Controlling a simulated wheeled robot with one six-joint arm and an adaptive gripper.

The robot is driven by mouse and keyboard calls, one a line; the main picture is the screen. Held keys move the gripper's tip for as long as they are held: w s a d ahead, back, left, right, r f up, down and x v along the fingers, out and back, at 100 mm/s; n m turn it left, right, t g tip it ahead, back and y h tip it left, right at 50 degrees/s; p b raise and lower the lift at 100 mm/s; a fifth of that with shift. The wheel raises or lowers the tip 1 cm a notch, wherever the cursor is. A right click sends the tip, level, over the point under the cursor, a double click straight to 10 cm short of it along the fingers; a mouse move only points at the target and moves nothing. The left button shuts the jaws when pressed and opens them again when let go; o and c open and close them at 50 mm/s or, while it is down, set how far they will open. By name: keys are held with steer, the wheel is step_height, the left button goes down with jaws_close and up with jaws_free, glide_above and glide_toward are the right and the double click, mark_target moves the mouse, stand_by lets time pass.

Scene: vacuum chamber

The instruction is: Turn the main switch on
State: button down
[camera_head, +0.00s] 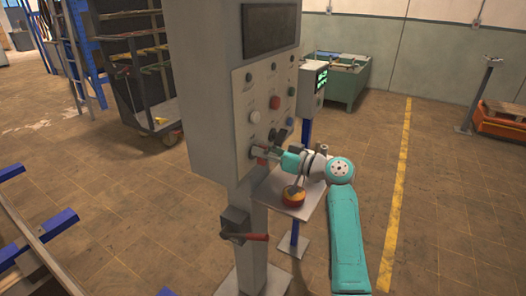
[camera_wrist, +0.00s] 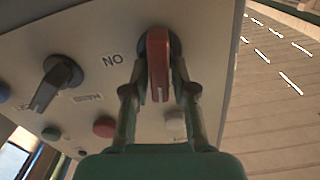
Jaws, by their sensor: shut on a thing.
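The main switch has a red handle (camera_wrist: 158,62) on a dark round base, on the front of the grey control panel (camera_head: 235,110). In the wrist view the handle runs nearly straight up and down the picture. An upside-down "ON" label (camera_wrist: 112,60) is to its left, beside the base rather than in line with the handle. My gripper (camera_wrist: 159,92) is shut on the red handle, one finger on each side. In the head view my gripper (camera_head: 264,157) is at the lower part of the panel, and the handle is mostly hidden there.
A black rotary switch (camera_wrist: 55,85) is left of the handle in the wrist view. A red button (camera_wrist: 104,127) and a white button (camera_wrist: 175,125) are close to the fingers. A small table (camera_head: 310,205) stands below my arm. A red lever (camera_head: 250,237) sticks out from the post.

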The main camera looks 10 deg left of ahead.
steer(key=m, duration=0.4)
steer(key=shift+w+d+f+m, duration=0.1)
steer(key=shift+w+d+m, duration=0.05)
steer(key=shift+w+m, duration=0.15)
steer(key=shift+w+d+f+m, duration=0.1)
steer(key=shift+f+m, duration=0.1)
steer(key=shift+m, duration=1.65)
steer(key=shift+w+f+m, duration=0.1)
steer(key=shift+f+m, duration=0.15)
steer(key=shift+m, duration=1.65)
steer(key=shift+w+d+f+m, duration=0.1)
steer(key=shift+f+m, duration=0.1)
steer(key=shift+m, duration=1.65)
steer(key=c, duration=1.1)
jaws_free()
steer(key=shift+a, duration=0.1)
